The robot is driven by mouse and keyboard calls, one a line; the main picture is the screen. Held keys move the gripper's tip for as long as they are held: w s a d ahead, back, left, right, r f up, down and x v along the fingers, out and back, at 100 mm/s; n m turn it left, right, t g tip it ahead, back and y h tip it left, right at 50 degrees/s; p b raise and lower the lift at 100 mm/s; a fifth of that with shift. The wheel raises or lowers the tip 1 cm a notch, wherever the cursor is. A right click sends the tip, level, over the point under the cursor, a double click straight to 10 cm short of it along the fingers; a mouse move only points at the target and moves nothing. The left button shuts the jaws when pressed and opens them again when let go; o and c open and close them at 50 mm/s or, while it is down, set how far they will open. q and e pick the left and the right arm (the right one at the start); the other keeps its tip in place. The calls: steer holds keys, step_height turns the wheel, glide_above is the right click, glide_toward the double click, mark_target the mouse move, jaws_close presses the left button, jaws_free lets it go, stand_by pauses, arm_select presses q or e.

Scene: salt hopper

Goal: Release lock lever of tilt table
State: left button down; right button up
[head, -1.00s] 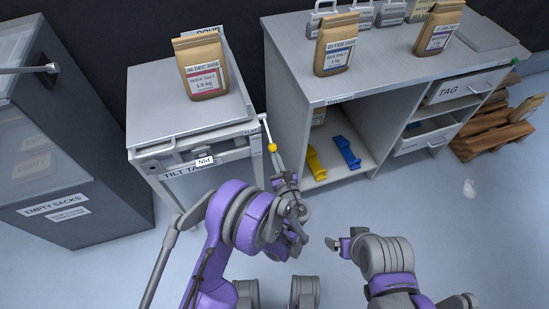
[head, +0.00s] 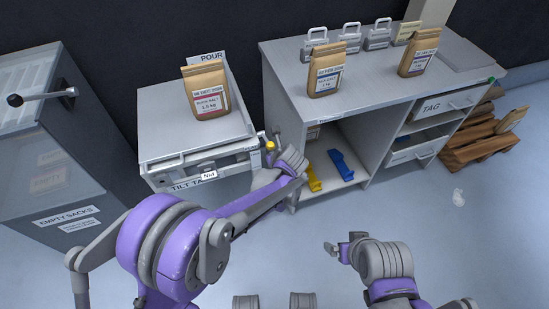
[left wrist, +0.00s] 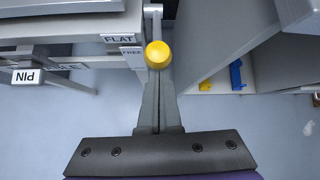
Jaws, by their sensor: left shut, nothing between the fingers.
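The tilt table (head: 165,148) stands at left centre with a kraft salt sack (head: 206,90) upright on its top. Its lock lever ends in a yellow knob (head: 269,146) at the table's right front corner. In the left wrist view the yellow knob (left wrist: 158,55) lies beside the FREE label, below the FLAT label. My left gripper (head: 271,155) is shut and empty, its fingertips right at the knob; I cannot tell whether they touch. Its closed fingers (left wrist: 157,80) point at the knob. My right gripper (head: 336,248) hangs over the floor, away from the table; its jaw gap is unclear.
A workbench (head: 290,75) with two sacks and several grey weights stands close to the lever's right. Yellow (head: 313,180) and blue (head: 341,164) items lie in its open bay. A grey EMPTY SACKS cabinet (head: 40,160) is at the left. The floor at right front is clear.

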arm_select(q)
steer(key=shift+w+a+r, duration=0.1)
steer(key=shift+w+r, duration=0.2)
steer(key=shift+r, duration=0.5)
arm_select(e)
steer(key=shift+r, duration=0.35)
arm_select(q)
steer(key=shift+w+r, duration=0.1)
steer(key=shift+r, duration=0.05)
step_height(320, 180, down, 5)
steer(key=s+d+b, duration=0.1)
steer(key=s+b, duration=0.1)
steer(key=b, duration=0.1)
steer(key=w+r+p+v, duration=0.1)
steer(key=p+v, duration=0.1)
steer(key=v, duration=0.9)
steer(key=shift+a, duration=0.15)
arm_select(e)
steer(key=shift+s+f, duration=0.65)
steer(key=shift+s, duration=0.05)
arm_select(q)
steer(key=shift+r, duration=0.1)
